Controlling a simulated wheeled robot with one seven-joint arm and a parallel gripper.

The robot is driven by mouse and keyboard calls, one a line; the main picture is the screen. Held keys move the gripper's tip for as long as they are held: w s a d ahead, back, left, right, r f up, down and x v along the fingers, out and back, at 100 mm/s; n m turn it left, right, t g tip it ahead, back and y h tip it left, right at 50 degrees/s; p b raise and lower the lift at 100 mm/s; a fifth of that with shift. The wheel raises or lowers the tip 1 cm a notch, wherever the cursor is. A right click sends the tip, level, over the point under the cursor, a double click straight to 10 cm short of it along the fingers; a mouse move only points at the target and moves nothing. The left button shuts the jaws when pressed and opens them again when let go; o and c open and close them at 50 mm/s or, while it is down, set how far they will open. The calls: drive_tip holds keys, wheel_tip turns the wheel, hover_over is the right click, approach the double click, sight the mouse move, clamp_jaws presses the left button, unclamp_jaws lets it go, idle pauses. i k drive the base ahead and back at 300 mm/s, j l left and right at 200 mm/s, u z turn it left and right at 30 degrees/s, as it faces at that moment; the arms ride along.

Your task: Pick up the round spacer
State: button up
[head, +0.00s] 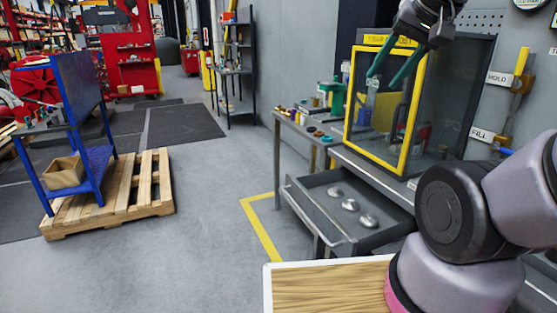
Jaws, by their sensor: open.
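My gripper (382,78) is at the upper right, with its two green fingers apart, pointing down and left, in front of the yellow-framed glass cabinet. Nothing shows between the fingers. Three silvery rounded pieces (350,205) lie in the open grey drawer (306,205), below and left of my gripper. Several small round parts (312,129), one of them teal (326,139), lie on the bench left of the cabinet. I cannot tell from this view which piece is the round spacer.
The yellow-framed cabinet (414,105) stands on the grey bench (282,117), with a green tool (337,98) beside it. The drawer juts out into the room. A wooden pallet (150,195) and blue cart (78,85) stand left. Floor between is clear.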

sight(335, 193)
drive_tip(key=k+l+z, duration=0.1)
drive_tip(key=k+z, duration=0.15)
drive_tip(key=k, duration=0.4)
drive_tip(key=z, duration=0.4)
drive_tip(key=i+j+z, duration=0.1)
drive_tip(key=z, duration=0.3)
drive_tip(key=j+z, duration=0.15)
drive_tip(key=z, duration=0.2)
drive_tip(key=j+z, duration=0.1)
drive_tip(key=z, duration=0.3)
drive_tip(key=i+j, duration=0.1)
drive_tip(key=j, duration=1.55)
drive_tip(key=i+j, duration=0.15)
drive_tip(key=j, duration=0.65)
drive_tip(key=i+j, duration=0.1)
drive_tip(key=j, duration=0.75)
